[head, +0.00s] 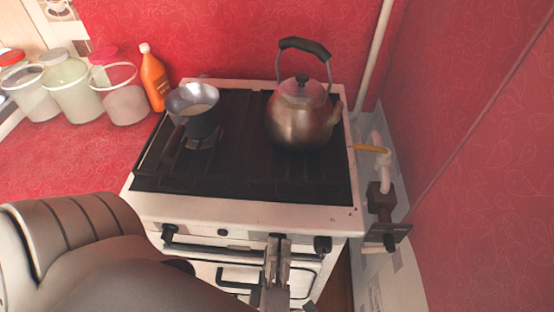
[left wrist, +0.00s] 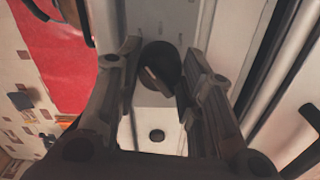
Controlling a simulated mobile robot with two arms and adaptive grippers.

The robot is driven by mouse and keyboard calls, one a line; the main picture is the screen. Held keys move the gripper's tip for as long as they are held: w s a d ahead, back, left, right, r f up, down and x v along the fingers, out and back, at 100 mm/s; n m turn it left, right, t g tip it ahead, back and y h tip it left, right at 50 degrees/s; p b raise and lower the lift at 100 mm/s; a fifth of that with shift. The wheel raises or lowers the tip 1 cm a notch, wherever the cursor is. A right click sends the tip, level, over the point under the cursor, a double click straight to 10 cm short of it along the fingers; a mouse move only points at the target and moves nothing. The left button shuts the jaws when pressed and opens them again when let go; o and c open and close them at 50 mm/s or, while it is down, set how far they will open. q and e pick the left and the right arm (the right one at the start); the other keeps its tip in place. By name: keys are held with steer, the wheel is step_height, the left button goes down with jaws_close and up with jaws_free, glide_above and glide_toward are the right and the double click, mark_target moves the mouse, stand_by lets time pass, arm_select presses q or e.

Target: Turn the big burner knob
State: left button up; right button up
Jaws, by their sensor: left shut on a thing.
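The big burner knob (left wrist: 160,64) is round and dark with a raised grip bar. It sits on the white front panel of the stove (head: 240,212). My left gripper (head: 277,247) reaches the panel from the front. In the left wrist view its two fingers (left wrist: 155,88) are on either side of the knob and shut on it. In the head view the fingers hide most of this knob. Other dark knobs show on the panel to the left (head: 168,232) and to the right (head: 322,244). My right gripper is out of view.
A metal kettle (head: 300,115) and a small pan (head: 196,110) stand on the black cooktop. An orange bottle (head: 153,77) and lidded jars (head: 72,92) are on the red counter at left. Oven handle (head: 238,285) lies below the panel. A pipe with a valve (head: 384,200) runs at right.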

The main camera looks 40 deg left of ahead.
arm_select(q)
steer(key=n+b, duration=0.3)
steer(key=n, duration=0.6)
stand_by(0.5)
steer(key=o, duration=1)
